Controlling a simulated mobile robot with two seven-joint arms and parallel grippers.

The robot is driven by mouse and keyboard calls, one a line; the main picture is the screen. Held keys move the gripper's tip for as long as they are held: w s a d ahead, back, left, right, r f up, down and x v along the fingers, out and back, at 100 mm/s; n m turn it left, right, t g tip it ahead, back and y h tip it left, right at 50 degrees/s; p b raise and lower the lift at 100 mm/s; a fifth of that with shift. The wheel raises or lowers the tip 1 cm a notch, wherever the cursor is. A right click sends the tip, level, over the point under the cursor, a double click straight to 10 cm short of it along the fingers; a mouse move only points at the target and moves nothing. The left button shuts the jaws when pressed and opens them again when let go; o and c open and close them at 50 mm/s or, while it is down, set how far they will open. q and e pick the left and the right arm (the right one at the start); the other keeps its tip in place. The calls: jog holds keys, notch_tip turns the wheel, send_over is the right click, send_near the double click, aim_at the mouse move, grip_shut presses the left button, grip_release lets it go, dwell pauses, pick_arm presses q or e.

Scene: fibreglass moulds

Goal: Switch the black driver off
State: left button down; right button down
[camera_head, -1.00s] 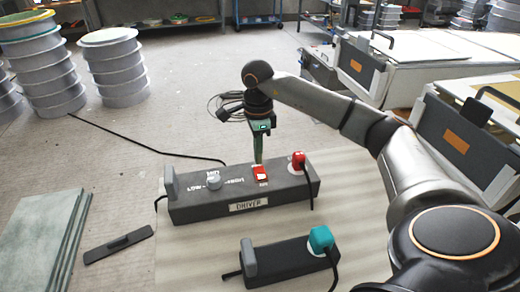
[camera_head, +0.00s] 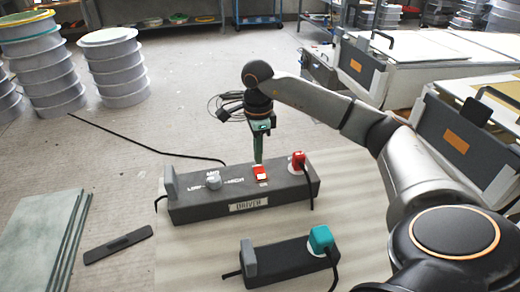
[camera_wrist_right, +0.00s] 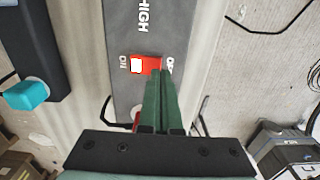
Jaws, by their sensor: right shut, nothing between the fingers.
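The black driver (camera_head: 240,198), a dark box labelled DRIVER, lies on the pale mat in the head view. Its red rocker switch (camera_head: 260,171) is on the top face, between the knob and the red plug. In the right wrist view the switch (camera_wrist_right: 147,65) shows a white patch at its ON end and red towards OFF. My right gripper (camera_head: 258,161) points down, shut and empty. Its green fingertips (camera_wrist_right: 164,73) are at the OFF end of the switch and partly cover that label. I cannot tell whether they touch it. My left gripper is not in view.
A grey knob (camera_head: 213,181) and a red plug (camera_head: 298,160) with a black cable are on the driver. A smaller dark box with a teal plug (camera_head: 320,239) lies in front. A flat black bar (camera_head: 118,244) and leaning panels (camera_head: 42,245) are at the left.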

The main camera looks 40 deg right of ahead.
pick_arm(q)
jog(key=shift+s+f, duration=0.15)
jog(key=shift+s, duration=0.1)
pick_arm(e)
jog(key=shift+f, duration=0.15)
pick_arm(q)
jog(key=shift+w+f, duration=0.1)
pick_arm(e)
jog(key=shift+f, duration=0.2)
